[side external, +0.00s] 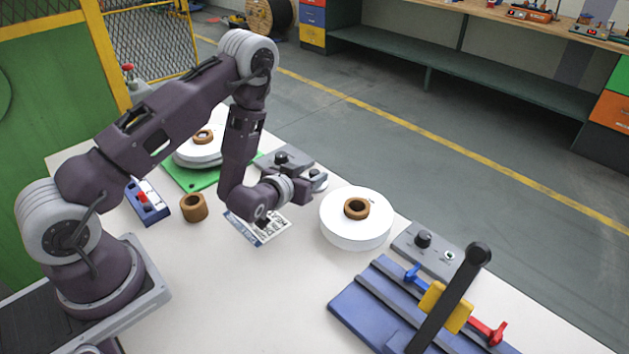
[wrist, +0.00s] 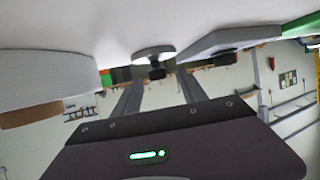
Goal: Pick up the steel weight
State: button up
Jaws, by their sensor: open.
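The steel weight (wrist: 154,52) is a small silvery disc with a dark knob, seen upside down in the wrist view against the white table. It lies ahead of my gripper (wrist: 159,80), in line with the gap between the two fingers. In the side view my gripper (side external: 303,187) is low over the table, pointing right, beside a grey control box (side external: 300,162).
A white spool (side external: 355,228) with a brown ring stands right of my gripper; it also shows in the wrist view (wrist: 45,80). A printed card (side external: 262,232), a brown ring (side external: 194,207) and a green mat (side external: 183,178) lie left. A blue lever fixture (side external: 370,300) stands front right.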

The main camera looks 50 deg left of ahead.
aim_at(313, 173)
jog(key=x, duration=0.3)
jog(key=shift+d+f, duration=0.1)
grip_shut()
